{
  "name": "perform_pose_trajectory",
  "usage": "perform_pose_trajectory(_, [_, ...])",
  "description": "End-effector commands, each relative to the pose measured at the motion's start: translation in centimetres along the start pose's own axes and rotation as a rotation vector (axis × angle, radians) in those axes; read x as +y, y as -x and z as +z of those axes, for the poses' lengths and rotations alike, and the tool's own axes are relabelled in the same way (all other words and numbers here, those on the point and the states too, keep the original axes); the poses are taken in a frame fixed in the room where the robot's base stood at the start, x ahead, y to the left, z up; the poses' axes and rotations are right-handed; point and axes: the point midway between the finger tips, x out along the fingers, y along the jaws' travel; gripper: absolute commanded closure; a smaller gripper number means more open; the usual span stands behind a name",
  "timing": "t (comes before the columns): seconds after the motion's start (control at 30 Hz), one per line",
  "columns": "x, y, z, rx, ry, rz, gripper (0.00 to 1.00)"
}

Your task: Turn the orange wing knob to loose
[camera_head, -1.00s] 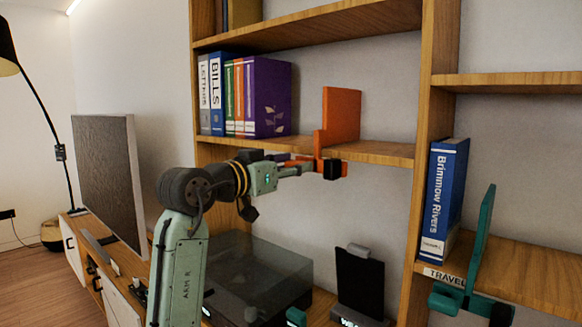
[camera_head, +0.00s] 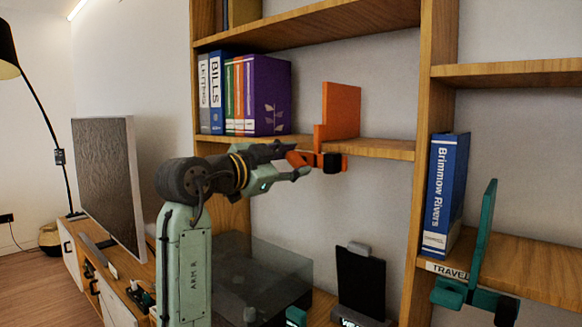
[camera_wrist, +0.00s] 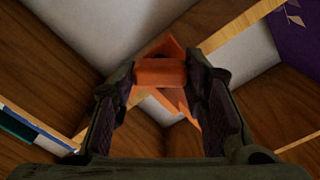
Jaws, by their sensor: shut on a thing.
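The orange bookend (camera_head: 342,112) stands upright on the middle shelf, with its clamp at the shelf's front edge. The orange wing knob (camera_head: 299,159) sticks out to the left below that edge, beside a black block (camera_head: 331,162). My gripper (camera_head: 290,160) reaches it from the left, shut on the knob with one finger above and one below. In the wrist view, the knob (camera_wrist: 160,72) sits between the two dark fingertips (camera_wrist: 163,75). Part of it is hidden by the fingers.
Binders and a purple book (camera_head: 267,95) stand on the same shelf. A teal bookend (camera_head: 483,235) and a blue book (camera_head: 444,195) are on the right shelf. A smoked-cover box (camera_head: 262,275) and a black panel (camera_head: 360,283) stand below my arm.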

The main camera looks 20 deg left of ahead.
Motion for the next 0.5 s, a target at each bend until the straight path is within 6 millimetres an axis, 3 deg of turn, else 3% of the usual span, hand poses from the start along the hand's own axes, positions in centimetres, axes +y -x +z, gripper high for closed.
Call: perform_pose_trajectory(0.5, [0.18,0.00,0.11,-0.001,-0.486,0.001,0.88])
